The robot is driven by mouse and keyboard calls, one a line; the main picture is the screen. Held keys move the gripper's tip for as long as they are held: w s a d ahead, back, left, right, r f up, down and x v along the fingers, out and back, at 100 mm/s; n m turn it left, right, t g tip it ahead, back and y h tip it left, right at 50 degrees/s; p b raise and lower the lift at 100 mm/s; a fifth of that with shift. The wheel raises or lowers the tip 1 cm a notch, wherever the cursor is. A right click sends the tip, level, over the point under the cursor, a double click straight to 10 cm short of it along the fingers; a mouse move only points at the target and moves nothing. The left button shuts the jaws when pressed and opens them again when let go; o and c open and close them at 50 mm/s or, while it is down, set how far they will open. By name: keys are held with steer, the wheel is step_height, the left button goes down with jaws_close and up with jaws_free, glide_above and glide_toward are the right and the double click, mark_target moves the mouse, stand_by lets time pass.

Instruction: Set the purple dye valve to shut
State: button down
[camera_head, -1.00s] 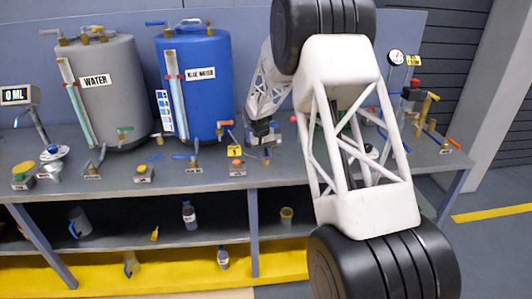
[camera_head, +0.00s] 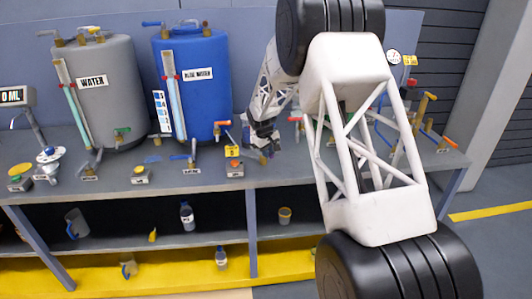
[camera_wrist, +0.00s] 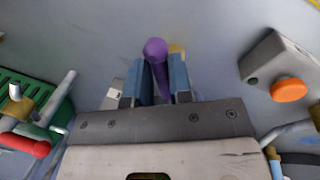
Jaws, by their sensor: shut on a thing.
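The purple valve handle (camera_wrist: 156,58) sits between the two blue fingers of my gripper (camera_wrist: 160,84) in the wrist view. My gripper is shut on this handle. A bit of the brass valve body (camera_wrist: 177,50) shows just behind it; the rest of the valve is hidden by the handle and fingers. In the head view my gripper (camera_head: 264,146) is tilted low over the bench, right of the blue tank, and largely hides the valve. The exact angle of the handle is hard to tell there.
A grey box with an orange button (camera_wrist: 289,90) is right of the fingers. A red-handled valve (camera_wrist: 27,143) and green grate (camera_wrist: 24,92) are at left. The blue water tank (camera_head: 205,95) and grey water tank (camera_head: 103,115) stand at the back left of the bench.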

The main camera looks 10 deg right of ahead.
steer(key=n, duration=0.2)
steer(key=w+d+n, duration=0.1)
steer(key=n, duration=0.3)
steer(key=shift+w+d+t+y, duration=0.15)
steer(key=shift+d+t+y, duration=0.2)
steer(key=shift+t+y, duration=0.05)
steer(key=n, duration=0.1)
steer(key=w+n, duration=0.1)
steer(key=n, duration=0.1)
steer(key=shift+w+d+n+y, duration=0.15)
steer(key=shift+d+n+y, duration=0.15)
steer(key=shift+n+y, duration=0.1)
steer(key=shift+w+n, duration=0.4)
steer(key=shift+n, duration=0.8)
steer(key=c, duration=1)
jaws_free()
steer(key=shift+c, duration=0.2)
step_height(320, 180, up, 8)
steer(key=s, duration=0.1)
steer(key=shift+s+f, duration=0.15)
steer(key=shift+s, duration=0.1)
